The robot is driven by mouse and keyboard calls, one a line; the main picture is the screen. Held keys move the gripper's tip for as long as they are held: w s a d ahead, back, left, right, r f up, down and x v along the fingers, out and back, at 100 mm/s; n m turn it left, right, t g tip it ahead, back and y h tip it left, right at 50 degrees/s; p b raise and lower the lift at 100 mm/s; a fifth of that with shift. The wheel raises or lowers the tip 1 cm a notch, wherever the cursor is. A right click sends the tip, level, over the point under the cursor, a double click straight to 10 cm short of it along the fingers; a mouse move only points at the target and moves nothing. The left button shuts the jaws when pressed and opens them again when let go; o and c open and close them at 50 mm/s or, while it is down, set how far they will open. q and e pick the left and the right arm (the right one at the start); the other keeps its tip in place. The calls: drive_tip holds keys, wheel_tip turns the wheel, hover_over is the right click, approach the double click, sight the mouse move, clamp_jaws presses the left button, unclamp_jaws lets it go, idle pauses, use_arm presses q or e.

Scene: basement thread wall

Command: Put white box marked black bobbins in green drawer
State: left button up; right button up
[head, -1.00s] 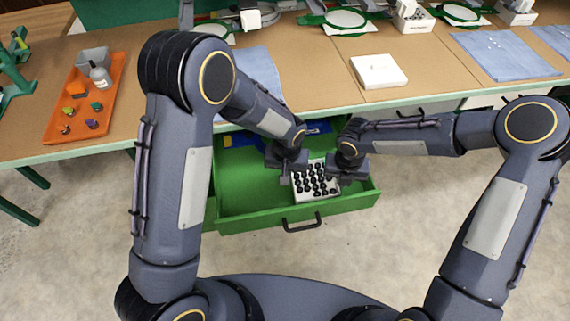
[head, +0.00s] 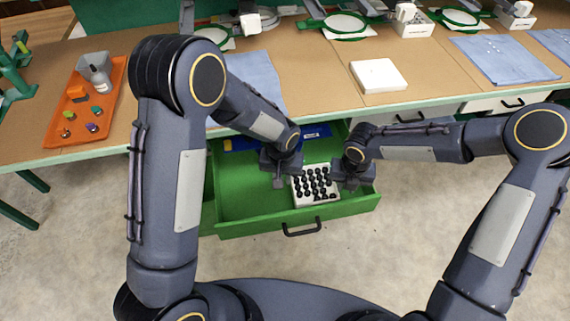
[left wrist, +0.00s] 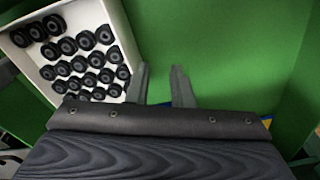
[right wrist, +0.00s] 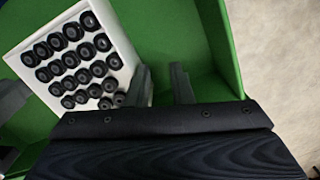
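The white box (head: 316,201) full of black bobbins lies inside the open green drawer (head: 245,196), at its right front part. It shows in the left wrist view (left wrist: 117,62) and in the right wrist view (right wrist: 122,45). Any marking on it is not readable. My left gripper (head: 279,182) is open and empty, just left of the box. Its fingers (left wrist: 162,84) have only green drawer floor between them. My right gripper (head: 342,184) is open and empty at the box's right side. Its left finger is close to the box's corner; I cannot tell whether they touch.
The workbench (head: 320,83) stands above and behind the drawer. It holds an orange tray (head: 113,104), a white closed box (head: 378,75) and blue cloths. Blue and yellow items (head: 318,131) lie at the drawer's back. The drawer's left half is mostly bare.

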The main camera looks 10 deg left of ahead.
use_arm(q)
wheel_tip(320, 180, up, 12)
drive_tip(key=shift+s, duration=0.4)
use_arm(e)
wheel_tip(320, 180, up, 12)
drive_tip(key=shift+s, duration=0.45)
